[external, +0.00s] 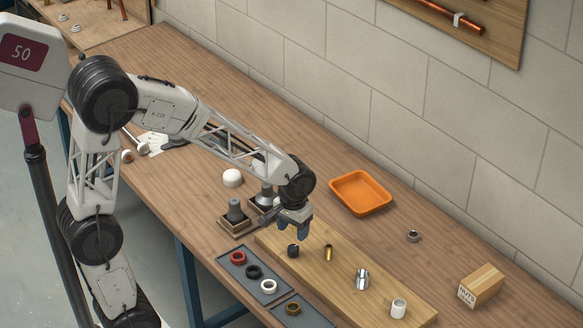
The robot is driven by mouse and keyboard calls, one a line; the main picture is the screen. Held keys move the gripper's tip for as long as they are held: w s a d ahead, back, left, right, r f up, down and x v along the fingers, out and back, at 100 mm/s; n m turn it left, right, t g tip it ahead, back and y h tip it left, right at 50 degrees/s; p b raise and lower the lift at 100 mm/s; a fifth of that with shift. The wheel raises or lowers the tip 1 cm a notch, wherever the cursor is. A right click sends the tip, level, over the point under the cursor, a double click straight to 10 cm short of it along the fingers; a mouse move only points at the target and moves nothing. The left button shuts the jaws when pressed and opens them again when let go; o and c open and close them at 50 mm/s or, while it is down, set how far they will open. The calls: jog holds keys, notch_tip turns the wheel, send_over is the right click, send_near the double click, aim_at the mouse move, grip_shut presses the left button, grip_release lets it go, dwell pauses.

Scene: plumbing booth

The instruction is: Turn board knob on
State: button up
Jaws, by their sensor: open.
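The light wooden board (345,275) lies on the workbench with a row of small fittings on it. A short black knob-like piece (293,251) stands at its near left end. To its right are a slim brass piece (328,253), a chrome fitting (362,279) and a white cylinder (398,307). I cannot tell for sure which is the board knob; the black piece looks most like one. My gripper (305,232) points down above the board's left end, just above and beside the black piece, open and apparently apart from it. The knob's setting is too small to read.
A dark tray (268,299) with red, black and white rings lies in front of the board, beside a tray with a brass ring (292,308). Wooden holders (233,227) with grey fittings stand left. An orange tray (361,191), a metal nut (413,236) and a cardboard box (481,286) stand behind.

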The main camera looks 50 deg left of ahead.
aim_at(293, 247)
jog(key=shift+f, duration=0.2)
dwell(0.3)
jog(key=shift+f, duration=3.75)
jog(key=c, duration=0.9)
